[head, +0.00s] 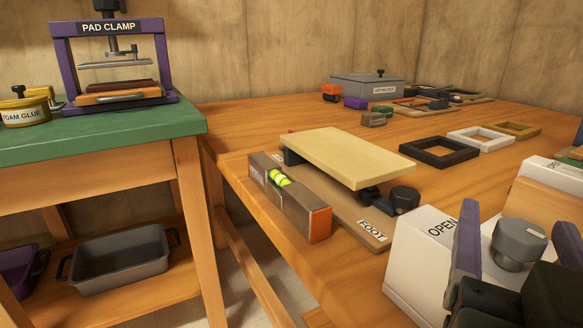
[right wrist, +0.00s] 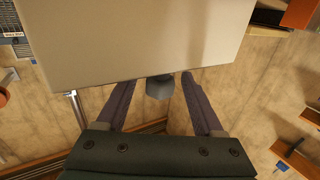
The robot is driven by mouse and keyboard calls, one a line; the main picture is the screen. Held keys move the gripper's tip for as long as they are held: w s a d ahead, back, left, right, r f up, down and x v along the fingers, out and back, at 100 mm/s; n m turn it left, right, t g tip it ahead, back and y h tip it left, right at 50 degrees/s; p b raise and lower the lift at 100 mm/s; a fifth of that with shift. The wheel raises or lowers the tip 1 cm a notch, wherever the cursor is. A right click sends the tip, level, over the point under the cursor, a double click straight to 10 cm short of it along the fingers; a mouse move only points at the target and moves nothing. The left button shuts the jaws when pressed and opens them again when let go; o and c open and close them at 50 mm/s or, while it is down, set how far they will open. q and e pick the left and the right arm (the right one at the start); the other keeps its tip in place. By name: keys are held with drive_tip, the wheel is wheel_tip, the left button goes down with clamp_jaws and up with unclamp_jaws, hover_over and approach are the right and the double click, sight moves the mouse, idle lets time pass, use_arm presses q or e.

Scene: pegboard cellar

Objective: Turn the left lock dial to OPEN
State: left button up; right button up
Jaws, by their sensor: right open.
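A white lock box (head: 425,245) stands at the lower right of the head view, with an OPEN label on its top left. Its grey faceted dial (head: 519,243) has a small pale mark on the right side. My right gripper (head: 518,215) is open, with its purple fingers on either side of the dial. In the right wrist view, the dial (right wrist: 160,87) sits between the spread fingertips (right wrist: 158,79), with gaps on both sides. My gripper's dark body hides the lower part of the box. My left gripper is not in view.
A second white box (head: 555,167) with a partly visible label stands at the right edge. A spirit level (head: 290,200) and a pale board (head: 345,155) lie left of the lock box. Frames (head: 438,152) and a grey box (head: 367,88) are farther back.

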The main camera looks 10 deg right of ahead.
drive_tip(key=shift+s+f, duration=0.1)
drive_tip(key=shift+s, duration=0.05)
clamp_jaws()
idle(0.5)
